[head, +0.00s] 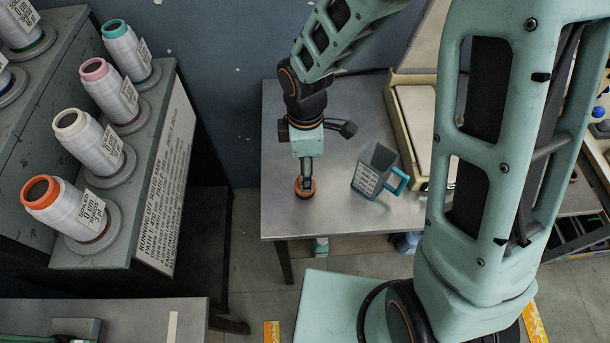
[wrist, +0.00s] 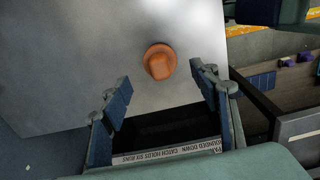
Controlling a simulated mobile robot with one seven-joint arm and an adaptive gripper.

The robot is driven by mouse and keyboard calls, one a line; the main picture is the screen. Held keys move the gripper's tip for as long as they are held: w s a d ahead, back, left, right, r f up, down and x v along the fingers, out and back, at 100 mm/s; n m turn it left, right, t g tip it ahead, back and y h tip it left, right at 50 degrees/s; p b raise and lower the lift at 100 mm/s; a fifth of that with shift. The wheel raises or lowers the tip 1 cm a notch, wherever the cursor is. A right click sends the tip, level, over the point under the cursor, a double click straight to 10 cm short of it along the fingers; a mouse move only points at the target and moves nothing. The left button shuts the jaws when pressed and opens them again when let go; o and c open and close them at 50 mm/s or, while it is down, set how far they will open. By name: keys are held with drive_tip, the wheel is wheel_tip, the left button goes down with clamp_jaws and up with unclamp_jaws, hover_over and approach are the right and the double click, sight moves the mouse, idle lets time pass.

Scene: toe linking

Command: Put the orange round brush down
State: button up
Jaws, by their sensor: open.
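The orange round brush (head: 305,188) stands on the grey metal table (head: 330,217), near its left edge. In the wrist view the brush (wrist: 160,62) shows from above as a round orange base with a knob on top. My gripper (head: 306,172) points down just above and over the brush. In the wrist view my gripper (wrist: 161,76) has its two blue-padded fingers spread, with clear gaps between them and the brush. Nothing is held. The brush's underside is hidden.
A grey container with a teal handle (head: 378,168) stands right of the brush. A cream tray-like fixture (head: 415,125) is behind it. A rack with several thread cones (head: 85,205) stands at the left, across a gap. Bare tabletop lies in front of the brush.

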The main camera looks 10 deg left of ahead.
wheel_tip(320, 180, up, 5)
drive_tip(key=shift+r, duration=0.1)
idle(0.6)
